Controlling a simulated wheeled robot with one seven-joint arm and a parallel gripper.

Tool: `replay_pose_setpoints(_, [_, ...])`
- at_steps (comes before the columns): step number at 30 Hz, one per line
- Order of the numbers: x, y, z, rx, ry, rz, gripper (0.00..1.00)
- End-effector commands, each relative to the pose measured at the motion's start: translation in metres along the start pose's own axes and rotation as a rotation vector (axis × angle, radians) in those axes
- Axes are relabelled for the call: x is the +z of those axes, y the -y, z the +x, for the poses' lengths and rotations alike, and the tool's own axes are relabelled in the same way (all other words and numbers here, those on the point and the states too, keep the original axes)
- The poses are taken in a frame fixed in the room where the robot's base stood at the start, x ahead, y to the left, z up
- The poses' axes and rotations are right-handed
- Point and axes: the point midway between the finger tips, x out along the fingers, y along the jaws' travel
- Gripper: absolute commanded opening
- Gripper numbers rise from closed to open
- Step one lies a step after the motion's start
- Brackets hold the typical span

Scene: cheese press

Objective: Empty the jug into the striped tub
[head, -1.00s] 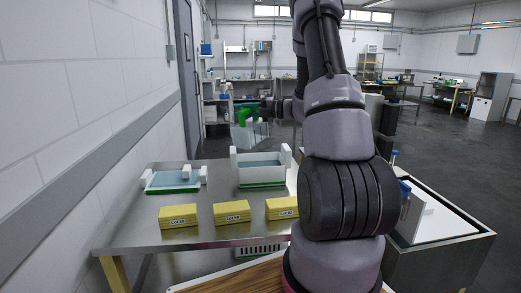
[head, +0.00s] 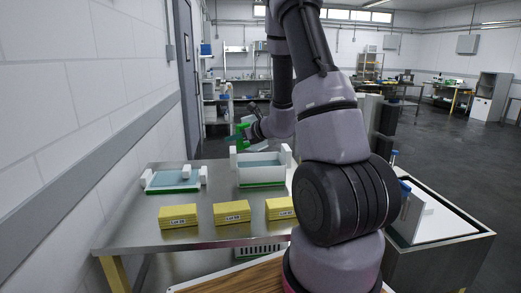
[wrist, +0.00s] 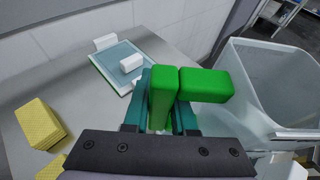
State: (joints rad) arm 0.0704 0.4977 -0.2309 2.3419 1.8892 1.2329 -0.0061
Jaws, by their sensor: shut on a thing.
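My gripper (wrist: 163,100), with teal fingers, is shut on the green handle of the jug (wrist: 265,75). The jug is large and translucent and fills the right of the wrist view. In the head view my gripper (head: 248,127) and the green handle show beyond the table's far edge, above table height; the jug's body is too faint to judge its tilt or contents. On the table's far side stand a deeper white tub (head: 262,180) with a blue inside and green base, and a low tray (head: 160,186) with blue top and green edge. I see no clear stripes on the tub.
Several yellow blocks with labels (head: 178,216) line the near part of the steel table (head: 140,232). A white wall (head: 70,110) runs along the left. A steel cart or sink with a white top (head: 440,222) stands at the right.

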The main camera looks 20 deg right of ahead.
Motion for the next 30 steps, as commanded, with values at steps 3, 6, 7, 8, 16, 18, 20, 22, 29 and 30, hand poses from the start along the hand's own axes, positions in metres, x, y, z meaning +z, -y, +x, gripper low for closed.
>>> replay_pose_setpoints(3, [0.001, 0.000, 0.000, 0.001, 0.002, 0.000, 0.00])
replay_pose_setpoints(6, [0.004, 0.000, -0.001, 0.001, 0.002, 0.000, 0.00])
replay_pose_setpoints(7, [0.005, 0.000, -0.002, 0.001, 0.003, 0.000, 0.00])
replay_pose_setpoints(8, [0.006, 0.000, -0.002, 0.001, 0.003, 0.000, 0.00])
replay_pose_setpoints(16, [0.024, 0.000, -0.009, 0.001, 0.003, 0.000, 0.00])
replay_pose_setpoints(18, [0.027, 0.000, -0.011, 0.001, 0.004, 0.001, 0.00])
replay_pose_setpoints(20, [0.029, 0.000, -0.011, 0.001, 0.003, 0.000, 0.00])
replay_pose_setpoints(22, [0.029, 0.000, -0.012, 0.002, 0.003, 0.001, 0.00])
replay_pose_setpoints(29, [0.029, 0.000, -0.011, 0.002, 0.002, 0.002, 0.00])
replay_pose_setpoints(30, [0.029, 0.000, -0.011, 0.002, 0.002, 0.002, 0.00])
